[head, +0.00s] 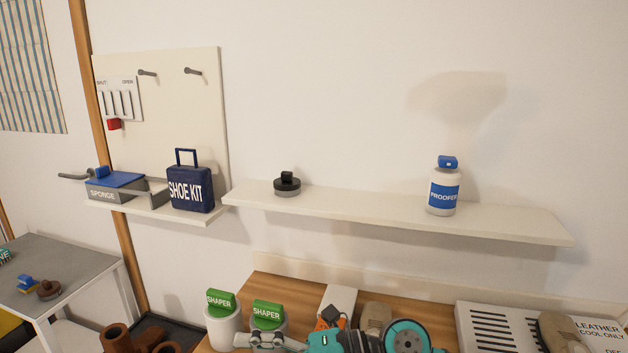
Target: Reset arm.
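One teal, black and grey arm of mine shows at the bottom centre of the head view. It seems to be my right arm, with its round joint to the right and its grey gripper (267,343) pointing left. The gripper is low in front of two white containers with green tops marked SHAPER, a left one (223,323) and a right one (268,316). The bottom edge cuts it off, and I cannot tell whether its fingers are open or shut. My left gripper is not in view.
A white wall shelf (350,209) holds a black round object (287,184) and a PROOFER bottle (443,188). A SHOE KIT case (190,183) and SPONGE tray (105,194) stand left. A slotted panel (492,331) lies right. A grey table (65,270) stands far left.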

